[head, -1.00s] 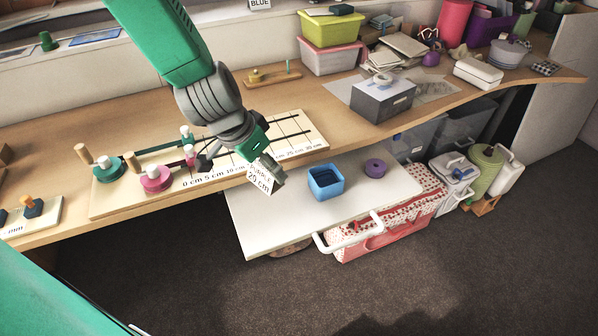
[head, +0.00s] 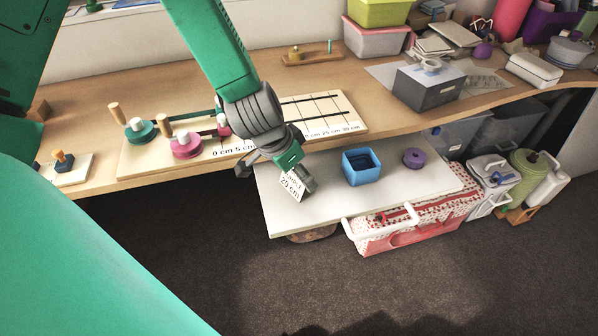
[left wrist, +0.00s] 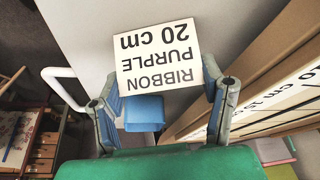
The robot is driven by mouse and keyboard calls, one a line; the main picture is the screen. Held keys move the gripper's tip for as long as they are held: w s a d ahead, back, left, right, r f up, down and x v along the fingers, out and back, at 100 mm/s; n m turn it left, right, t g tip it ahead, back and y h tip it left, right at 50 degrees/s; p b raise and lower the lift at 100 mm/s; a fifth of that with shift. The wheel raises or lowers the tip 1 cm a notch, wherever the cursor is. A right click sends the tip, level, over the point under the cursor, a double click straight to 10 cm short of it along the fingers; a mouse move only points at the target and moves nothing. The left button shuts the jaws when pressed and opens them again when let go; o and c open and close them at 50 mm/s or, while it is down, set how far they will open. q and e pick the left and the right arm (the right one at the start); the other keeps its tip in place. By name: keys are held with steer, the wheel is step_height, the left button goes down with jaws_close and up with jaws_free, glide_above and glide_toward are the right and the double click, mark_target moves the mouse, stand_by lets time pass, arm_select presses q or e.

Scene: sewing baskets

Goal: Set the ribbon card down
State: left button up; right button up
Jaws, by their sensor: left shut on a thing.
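The ribbon card (head: 291,187) is a small white card, and in the left wrist view (left wrist: 158,55) it reads "RIBBON PURPLE 20 cm" upside down. My left gripper (head: 301,177) is shut on it; in the left wrist view the fingers (left wrist: 163,98) stand on both sides of the card. The card is tilted over the left part of the white board (head: 335,200); I cannot tell whether it touches. The blue open box (head: 362,168) and a purple ribbon roll (head: 413,158) stand on the board to the right. My right gripper is not in view.
The wooden bench (head: 190,90) carries a measuring board (head: 345,112) with green and pink spools (head: 186,146). A grey box (head: 428,90) stands further right. A red-and-white basket (head: 400,232) sits below the white board. The board's front is bare.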

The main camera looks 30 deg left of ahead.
arm_select(q)
steer(key=o, duration=0.5)
steer(key=shift+a+f, duration=0.15)
steer(key=shift+a, duration=0.2)
steer(key=shift+d+r, duration=0.25)
steer(key=p+v, duration=0.4)
steer(key=v, duration=0.7)
steer(key=shift+r, duration=0.35)
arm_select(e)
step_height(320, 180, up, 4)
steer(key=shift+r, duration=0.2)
arm_select(q)
steer(key=shift+s, duration=0.15)
steer(key=shift+a, duration=0.15)
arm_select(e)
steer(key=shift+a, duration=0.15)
arm_select(q)
steer(key=shift+f, duration=0.1)
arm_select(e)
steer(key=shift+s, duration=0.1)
